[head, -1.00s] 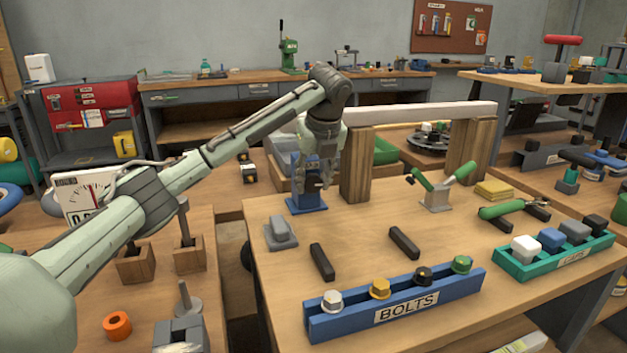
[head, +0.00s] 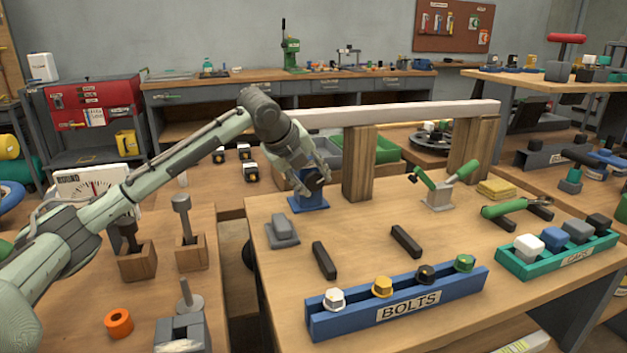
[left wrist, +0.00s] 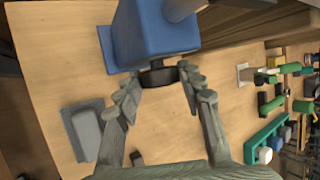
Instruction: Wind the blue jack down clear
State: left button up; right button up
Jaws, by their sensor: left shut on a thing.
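The blue jack (head: 306,203) stands on the front table, left of the near wooden post (head: 359,165). The pale beam (head: 410,112) lies across the wooden posts. My arm hides the jack's top in the head view, so I cannot tell whether it touches the beam. My right gripper is not in view.
A grey block (head: 282,234) sits close in front of the jack. Two dark bars (head: 324,260), the blue bolts tray (head: 395,305), a green-handled clamp (head: 438,195) and the green caps tray (head: 560,255) are farther off. Bare tabletop lies between them.

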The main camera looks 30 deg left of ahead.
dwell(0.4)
pick_arm(q)
jog(key=o, duration=1.1)
jog(key=shift+o, duration=0.2)
jog(key=v, duration=0.7)
jog(key=shift+s, duration=0.3)
jog(key=shift+a+r, duration=0.15)
